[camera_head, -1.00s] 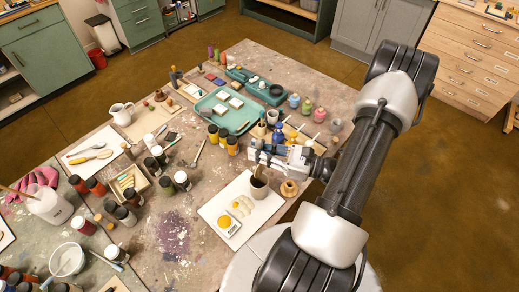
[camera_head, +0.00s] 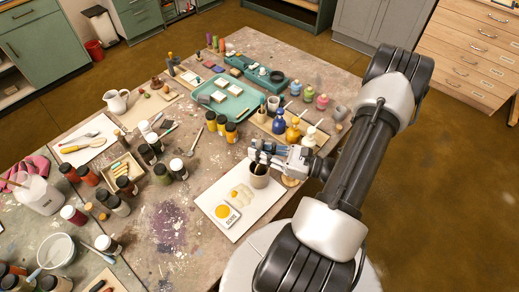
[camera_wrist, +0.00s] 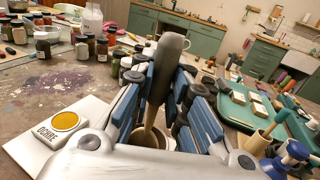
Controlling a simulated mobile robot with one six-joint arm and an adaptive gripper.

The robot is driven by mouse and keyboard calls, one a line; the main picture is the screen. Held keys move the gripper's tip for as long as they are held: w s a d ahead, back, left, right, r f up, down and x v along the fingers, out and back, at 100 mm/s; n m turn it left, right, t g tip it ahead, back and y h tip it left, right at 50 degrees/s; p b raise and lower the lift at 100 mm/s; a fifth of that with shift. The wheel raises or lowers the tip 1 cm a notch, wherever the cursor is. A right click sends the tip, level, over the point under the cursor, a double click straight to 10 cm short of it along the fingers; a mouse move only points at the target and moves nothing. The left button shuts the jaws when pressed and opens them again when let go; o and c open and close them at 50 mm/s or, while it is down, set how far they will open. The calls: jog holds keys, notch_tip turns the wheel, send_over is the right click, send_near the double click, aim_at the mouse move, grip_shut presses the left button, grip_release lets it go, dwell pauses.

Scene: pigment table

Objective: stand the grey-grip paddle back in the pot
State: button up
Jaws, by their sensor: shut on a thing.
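The paddle's thick grey grip (camera_wrist: 168,62) stands up between the fingers of my gripper (camera_wrist: 165,95) in the wrist view. My gripper also shows in the head view (camera_head: 266,153), shut on the grip just above the pot. The paddle's pale wooden part (camera_wrist: 150,118) runs down, slightly tilted, into the mouth of the pot (camera_wrist: 152,138). The pot, a small grey-brown cup, stands on the white board in the head view (camera_head: 259,180). The paddle's lower end is hidden inside the pot, so I cannot tell whether it touches the bottom.
The white board (camera_head: 218,192) carries an ochre tin (camera_head: 222,211) left of the pot. Yellow-and-black jars (camera_head: 231,132), blue and yellow bottles (camera_head: 279,122) and a teal tray (camera_head: 225,103) stand behind. A round wooden piece (camera_head: 291,181) is close on the pot's right. Bare table lies left of the board.

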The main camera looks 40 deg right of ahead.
jog(key=shift+f, duration=0.1)
jog(key=o, duration=0.9)
jog(key=v, duration=1.2)
dwell(0.6)
